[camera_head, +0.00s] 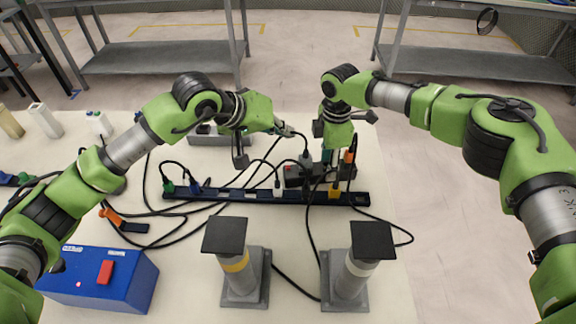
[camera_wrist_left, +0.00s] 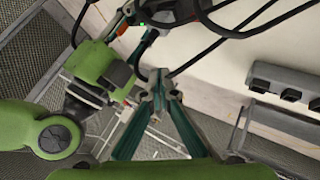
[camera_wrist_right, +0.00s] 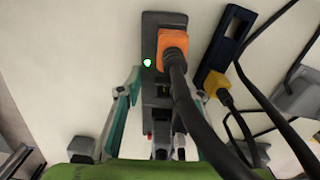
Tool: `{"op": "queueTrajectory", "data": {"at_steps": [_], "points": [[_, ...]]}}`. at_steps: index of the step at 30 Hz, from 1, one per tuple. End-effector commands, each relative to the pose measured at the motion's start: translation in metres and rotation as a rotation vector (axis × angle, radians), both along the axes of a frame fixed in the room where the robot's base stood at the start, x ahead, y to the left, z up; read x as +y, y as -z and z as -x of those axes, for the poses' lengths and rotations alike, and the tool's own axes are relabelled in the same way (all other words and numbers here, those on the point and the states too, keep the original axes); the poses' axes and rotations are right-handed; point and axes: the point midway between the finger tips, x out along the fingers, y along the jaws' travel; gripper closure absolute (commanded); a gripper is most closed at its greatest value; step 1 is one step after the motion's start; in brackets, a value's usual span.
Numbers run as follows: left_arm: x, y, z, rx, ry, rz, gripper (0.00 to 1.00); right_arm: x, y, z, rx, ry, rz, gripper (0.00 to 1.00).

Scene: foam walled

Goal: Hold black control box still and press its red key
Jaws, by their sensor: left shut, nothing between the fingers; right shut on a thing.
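The black control box (camera_head: 296,175) lies on the white table behind the long power strip. It also shows in the right wrist view (camera_wrist_right: 151,32), with a lit green lamp and an orange plug (camera_wrist_right: 173,41) in it. A small red spot, possibly the red key, shows near its lower end (camera_wrist_right: 150,135). My right gripper (camera_wrist_right: 158,82) is shut on the box, one finger on each side. In the head view it comes down from above (camera_head: 338,157). My left gripper (camera_wrist_left: 158,78) is shut and empty, raised left of the right gripper, its tips (camera_head: 289,131) apart from the box.
A blue-black power strip (camera_head: 235,196) with several plugs lies in front, its cables looping across the table. A blue box with a red button (camera_head: 105,272) stands front left. Two grey pedestals (camera_head: 239,290) (camera_head: 346,291) stand in front. A grey socket block (camera_head: 207,137) lies behind.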

Motion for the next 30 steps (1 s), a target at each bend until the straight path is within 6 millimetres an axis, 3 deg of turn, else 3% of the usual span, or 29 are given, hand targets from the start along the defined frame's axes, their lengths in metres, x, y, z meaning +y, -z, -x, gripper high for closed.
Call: {"op": "queueTrajectory", "data": {"at_steps": [14, 30], "points": [[-0.001, 0.002, 0.002, -0.009, 0.006, 0.002, 1.00, 0.000, -0.001, 0.000, -0.001, 0.000, 0.000, 0.93], [0.000, 0.068, 0.002, -0.008, 0.005, 0.001, 1.00, 0.000, -0.001, 0.000, -0.001, 0.001, 0.000, 0.93]]}}
